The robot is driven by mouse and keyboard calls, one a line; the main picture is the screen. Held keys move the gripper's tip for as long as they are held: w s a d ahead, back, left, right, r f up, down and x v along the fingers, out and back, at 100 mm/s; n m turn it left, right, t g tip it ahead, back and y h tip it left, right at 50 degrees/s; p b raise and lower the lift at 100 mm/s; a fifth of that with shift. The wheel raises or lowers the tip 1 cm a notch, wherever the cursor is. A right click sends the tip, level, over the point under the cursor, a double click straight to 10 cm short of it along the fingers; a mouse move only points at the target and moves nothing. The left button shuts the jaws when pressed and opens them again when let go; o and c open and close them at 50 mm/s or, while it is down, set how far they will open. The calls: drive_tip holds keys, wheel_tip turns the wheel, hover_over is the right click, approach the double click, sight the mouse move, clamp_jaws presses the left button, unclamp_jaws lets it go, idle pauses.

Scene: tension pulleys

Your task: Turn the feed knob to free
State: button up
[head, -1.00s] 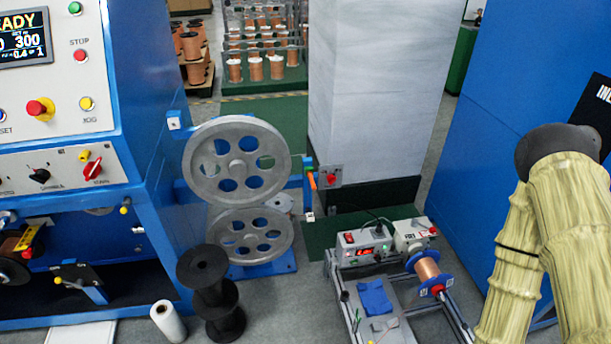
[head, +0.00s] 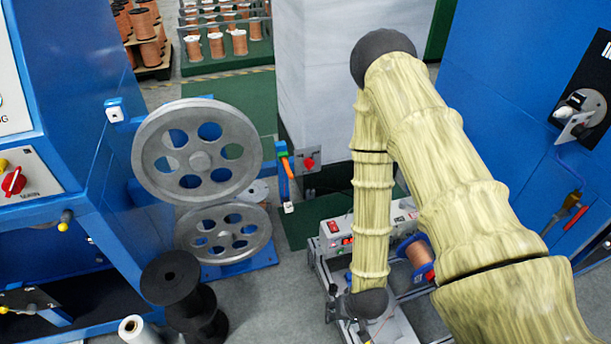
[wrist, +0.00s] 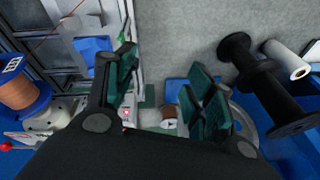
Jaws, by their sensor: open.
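My gripper (wrist: 168,95) is open and empty in the wrist view, its green-padded fingers apart above the floor. In the head view my arm reaches down over the wheeled metal frame (head: 322,268), and the arm hides much of it. A control box (head: 338,232) with red switches stands on the frame. A red knob (head: 309,162) sits on a grey plate low on the pillar. A panel with a knob and lever (head: 570,108) is on the right blue machine. No readable label shows which knob is the feed knob. No knob is between my fingers.
Two grey spoked pulleys (head: 197,155) stand left of the frame. Black spools (head: 170,280) and a white roll (head: 135,330) stand on the floor in front. A copper spool (head: 420,255) sits on the frame behind my arm. Grey floor is open between spools and frame.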

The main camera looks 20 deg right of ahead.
drive_tip(key=w+f+m+t+b, duration=0.25)
drive_tip(key=w+b, duration=0.35)
drive_tip(key=w, duration=0.6)
drive_tip(key=m+t+b, duration=1)
drive_tip(key=t+b, duration=0.3)
drive_tip(key=b, duration=0.7)
approach(311, 167)
drive_tip(key=shift+g, duration=0.25)
drive_tip(key=w+b, duration=0.1)
drive_tip(key=w, duration=0.5)
drive_tip(key=w+b, duration=0.1)
drive_tip(key=w, duration=0.3)
drive_tip(key=shift+a+r+b, duration=0.25)
drive_tip(key=shift+b, duration=0.05)
drive_tip(key=c, duration=1)
